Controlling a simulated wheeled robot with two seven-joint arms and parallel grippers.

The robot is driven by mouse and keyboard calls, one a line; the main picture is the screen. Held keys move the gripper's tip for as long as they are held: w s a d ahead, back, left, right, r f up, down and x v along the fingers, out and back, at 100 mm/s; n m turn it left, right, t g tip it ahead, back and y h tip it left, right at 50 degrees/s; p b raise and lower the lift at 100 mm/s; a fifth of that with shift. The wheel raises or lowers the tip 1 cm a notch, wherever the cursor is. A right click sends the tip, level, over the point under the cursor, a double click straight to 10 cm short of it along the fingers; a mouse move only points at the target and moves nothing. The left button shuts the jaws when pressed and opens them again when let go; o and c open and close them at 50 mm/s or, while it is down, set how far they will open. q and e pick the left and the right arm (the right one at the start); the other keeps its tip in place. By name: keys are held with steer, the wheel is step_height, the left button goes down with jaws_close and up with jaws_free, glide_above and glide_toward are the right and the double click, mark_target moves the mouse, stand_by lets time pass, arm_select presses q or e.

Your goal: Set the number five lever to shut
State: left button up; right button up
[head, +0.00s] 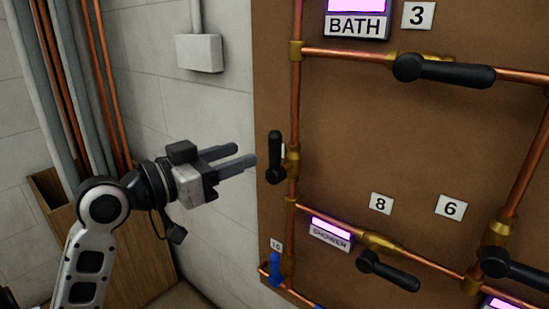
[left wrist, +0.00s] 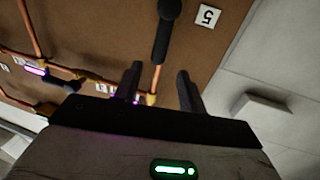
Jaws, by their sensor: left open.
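The number five lever (head: 275,157) is a black handle standing upright, roughly in line with the vertical copper pipe (head: 293,110) near the board's left edge. In the left wrist view the black lever (left wrist: 167,28) hangs at the top, beside an upside-down "5" tag (left wrist: 209,16). I cannot read that tag in the head view. My left gripper (head: 242,155) is open and empty, just left of the lever, its fingers pointing toward it. In the left wrist view the fingers (left wrist: 157,72) appear on either side of the pipe, with the lever beyond their tips. My right gripper is not in view.
Other black levers are at tag 3 (head: 445,71), below tag 8 (head: 387,270) and at the right edge (head: 515,270). A small blue lever (head: 275,269) is low on the board. A wall box (head: 200,53) and vertical pipes stand left of the brown board (head: 370,140).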

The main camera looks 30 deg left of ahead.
mark_target(270, 143)
arm_select(q)
steer(key=p+x, duration=0.1)
steer(key=x, duration=0.8)
steer(key=shift+w+r+p, duration=0.1)
steer(key=shift+p, duration=0.3)
jaws_close()
